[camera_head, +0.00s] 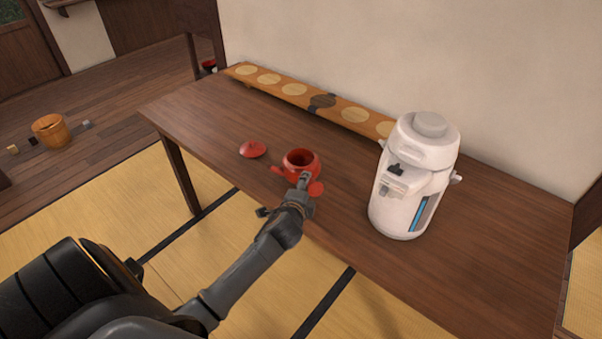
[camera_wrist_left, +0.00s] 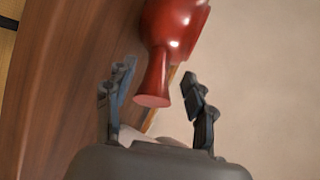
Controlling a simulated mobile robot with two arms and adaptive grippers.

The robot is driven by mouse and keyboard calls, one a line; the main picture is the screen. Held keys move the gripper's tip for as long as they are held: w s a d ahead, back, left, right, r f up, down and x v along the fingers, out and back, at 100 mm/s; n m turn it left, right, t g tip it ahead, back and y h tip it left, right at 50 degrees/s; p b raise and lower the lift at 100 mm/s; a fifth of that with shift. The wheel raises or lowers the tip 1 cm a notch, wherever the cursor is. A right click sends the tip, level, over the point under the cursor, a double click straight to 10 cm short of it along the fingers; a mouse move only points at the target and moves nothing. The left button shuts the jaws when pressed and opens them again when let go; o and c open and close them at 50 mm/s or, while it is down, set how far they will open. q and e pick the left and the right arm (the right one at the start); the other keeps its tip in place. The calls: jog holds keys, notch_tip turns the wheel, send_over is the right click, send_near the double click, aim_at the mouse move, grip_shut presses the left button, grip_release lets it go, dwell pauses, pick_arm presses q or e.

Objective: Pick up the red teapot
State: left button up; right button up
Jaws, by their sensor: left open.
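The red teapot (camera_head: 310,158) stands upright and open on the wooden table, with its side handle turned towards me. Its red lid (camera_head: 252,149) lies on the table to the left of it. My left gripper (camera_head: 304,182) is at the teapot's near side and hides part of the handle. In the left wrist view the red handle (camera_wrist_left: 154,88) reaches down between the two spread fingers of my left gripper (camera_wrist_left: 158,76). Gaps show on both sides of the handle, so the gripper is open around it. My right gripper is not in view.
A white hot-water dispenser (camera_head: 408,205) stands on the table (camera_head: 470,270) to the right of the teapot. A long wooden board (camera_head: 345,112) with round pads lies along the wall. A wooden bucket (camera_head: 50,130) stands on the floor at left. The table's left end is clear.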

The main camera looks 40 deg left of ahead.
aim_at(297, 175)
pick_arm(q)
jog(key=w, duration=0.1)
jog(key=w+f, duration=0.1)
jog(key=w, duration=0.1)
jog(key=shift+w+a+f, duration=0.15)
jog(key=shift+w+f, duration=0.05)
jog(key=shift+w+a+f, duration=0.2)
jog(key=shift+w+f, duration=0.05)
jog(key=shift+w, duration=0.25)
grip_shut()
jog(key=shift+r, duration=0.1)
